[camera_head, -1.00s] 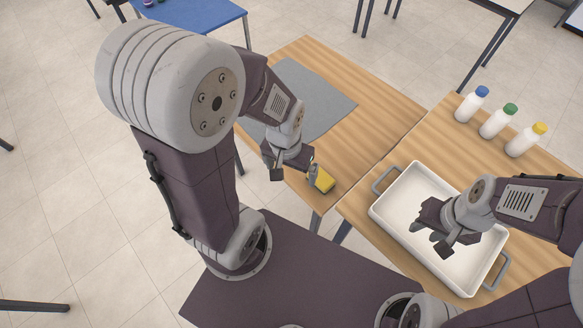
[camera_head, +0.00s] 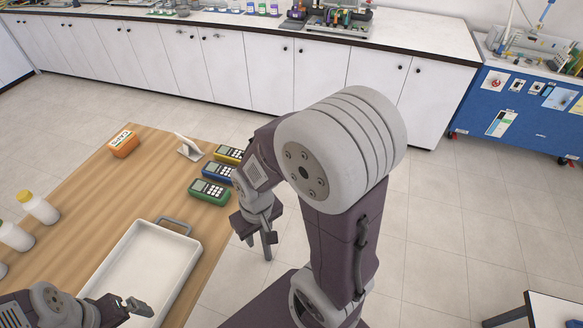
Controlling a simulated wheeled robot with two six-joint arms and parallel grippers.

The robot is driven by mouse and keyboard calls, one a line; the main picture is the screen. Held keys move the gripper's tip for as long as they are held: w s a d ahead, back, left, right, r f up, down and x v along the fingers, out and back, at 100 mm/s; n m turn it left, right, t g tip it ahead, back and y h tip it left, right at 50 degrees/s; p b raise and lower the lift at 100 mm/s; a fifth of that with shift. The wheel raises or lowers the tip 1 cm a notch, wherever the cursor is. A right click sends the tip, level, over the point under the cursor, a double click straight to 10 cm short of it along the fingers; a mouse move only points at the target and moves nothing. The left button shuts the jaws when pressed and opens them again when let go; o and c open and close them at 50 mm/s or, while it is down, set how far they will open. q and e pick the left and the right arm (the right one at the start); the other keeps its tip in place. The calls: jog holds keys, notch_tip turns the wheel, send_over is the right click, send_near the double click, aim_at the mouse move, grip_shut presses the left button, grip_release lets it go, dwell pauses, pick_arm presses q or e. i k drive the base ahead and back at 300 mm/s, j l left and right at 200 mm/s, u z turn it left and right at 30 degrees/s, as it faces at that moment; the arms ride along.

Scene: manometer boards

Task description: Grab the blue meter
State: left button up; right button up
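The blue meter (camera_head: 219,173) lies on the wooden table near its right edge, between a yellow meter (camera_head: 229,153) and a green meter (camera_head: 209,191). Its right end is close to my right arm in the picture. My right gripper (camera_head: 257,243) hangs in front of the table's right edge, below the meters in the picture. Its fingers are apart with nothing between them. My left gripper (camera_head: 127,309) is at the bottom left, over the near part of the white tray. It is partly cut off, and its finger gap is not clear.
The white tray (camera_head: 186,262) with grey handles takes up the near table. A white stand (camera_head: 188,147) and an orange device (camera_head: 123,142) are at the back of the table. White bottles (camera_head: 38,208) stand on the left. Bare wood lies between the tray and the devices.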

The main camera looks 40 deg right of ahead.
aim_at(213, 170)
jog(key=z, duration=0.7)
jog(key=l+u, duration=0.65)
jog(key=l, duration=0.2)
jog(key=k+l+u, duration=0.15)
jog(key=l+u, duration=0.2)
jog(key=k+l+u, duration=0.15)
jog(key=l+u, duration=0.2)
jog(key=k+l+u, duration=0.2)
jog(key=l+u, duration=0.15)
